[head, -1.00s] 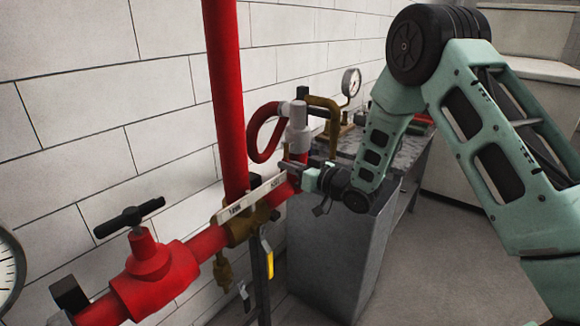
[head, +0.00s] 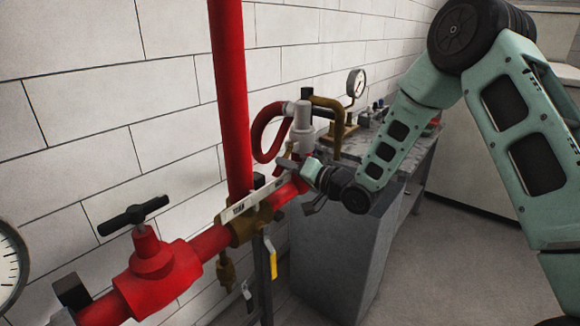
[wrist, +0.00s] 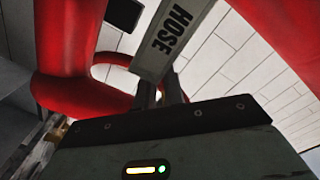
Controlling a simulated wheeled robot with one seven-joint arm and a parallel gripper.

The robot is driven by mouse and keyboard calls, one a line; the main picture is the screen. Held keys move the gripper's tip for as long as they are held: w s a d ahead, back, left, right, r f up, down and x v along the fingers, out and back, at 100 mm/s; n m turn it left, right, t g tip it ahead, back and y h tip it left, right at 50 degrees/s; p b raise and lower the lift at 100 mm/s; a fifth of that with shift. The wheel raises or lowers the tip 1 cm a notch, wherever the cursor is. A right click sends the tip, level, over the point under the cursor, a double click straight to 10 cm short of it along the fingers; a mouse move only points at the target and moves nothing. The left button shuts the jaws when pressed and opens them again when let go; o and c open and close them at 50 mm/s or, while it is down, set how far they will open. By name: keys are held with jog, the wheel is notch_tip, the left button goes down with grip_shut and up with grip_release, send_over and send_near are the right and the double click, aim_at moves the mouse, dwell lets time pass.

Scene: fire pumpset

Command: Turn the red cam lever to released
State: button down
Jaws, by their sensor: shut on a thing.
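My gripper (head: 298,165) is at the red pipe below a grey coupling (head: 302,125), close to the right end of a white label plate (head: 240,208). A small red piece (head: 311,167) shows right at the fingers; it looks like the red cam lever, and my gripper is shut on it. Most of the lever is hidden by the fingers and wrist, so I cannot read its angle. In the wrist view my gripper (wrist: 162,92) has its two fingers close together in front of the plate's end marked HOSE (wrist: 175,35).
A red hose loop (head: 268,130) and a brass pipe (head: 332,112) stand close around the coupling. A red vertical pipe (head: 230,90) and a black-handled red valve (head: 150,260) are to the left. A yellow-handled lever (head: 271,258) hangs below. A grey pedestal (head: 340,255) stands beneath my gripper.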

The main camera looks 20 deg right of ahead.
aim_at(284, 155)
jog(key=shift+s+a+r+m+p, duration=0.2)
jog(key=shift+r+m+p, duration=0.4)
jog(key=shift+m, duration=0.85)
jog(key=shift+s+a+r+m+p, duration=0.15)
jog(key=shift+r+m+p, duration=0.4)
jog(key=shift+m, duration=0.85)
jog(key=shift+s+a+r+m+p, duration=0.15)
jog(key=shift+r+m+p, duration=0.45)
jog(key=shift+m, duration=0.85)
jog(key=shift+w, duration=0.1)
jog(key=c, duration=1.8)
grip_release()
jog(key=shift+o, duration=0.2)
jog(key=v, duration=1.7)
